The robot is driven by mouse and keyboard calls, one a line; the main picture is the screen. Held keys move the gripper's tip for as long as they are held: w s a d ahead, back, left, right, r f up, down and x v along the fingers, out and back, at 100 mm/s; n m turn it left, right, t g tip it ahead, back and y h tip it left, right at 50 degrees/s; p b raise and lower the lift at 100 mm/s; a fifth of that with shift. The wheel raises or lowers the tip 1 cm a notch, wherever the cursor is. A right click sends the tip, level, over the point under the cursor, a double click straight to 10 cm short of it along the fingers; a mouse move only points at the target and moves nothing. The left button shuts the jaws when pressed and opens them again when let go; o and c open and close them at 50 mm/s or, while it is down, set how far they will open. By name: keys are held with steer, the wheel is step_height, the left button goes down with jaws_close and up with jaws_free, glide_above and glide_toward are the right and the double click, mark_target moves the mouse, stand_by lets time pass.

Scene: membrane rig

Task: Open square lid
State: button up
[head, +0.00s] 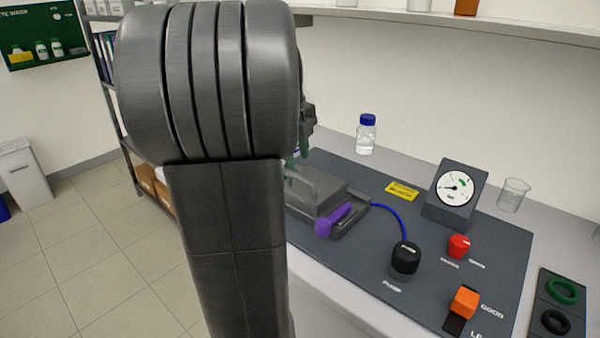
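The square lid (322,186) is a grey lid with a raised bar handle (305,183), on a low grey housing on the dark rig board. It looks shut and flat. A purple lever (334,218) lies at the housing's front right. My gripper (303,152) shows only in part, just right of my large dark arm links. It seems to be above the back left of the lid, apart from the handle. A small green part shows there. My arm hides most of the gripper and the left side of the housing, so its opening cannot be seen.
A blue hose (392,212) runs from the housing towards a black knob (405,258). Right of it stand a gauge (455,190), a red knob (458,246) and an orange switch (464,301). A blue-capped bottle (366,137) stands behind, a glass beaker (513,194) at right.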

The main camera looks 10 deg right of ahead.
mark_target(301, 177)
steer(key=f, duration=0.5)
steer(key=shift+w+d, duration=0.3)
steer(key=shift+d, duration=0.1)
jaws_close()
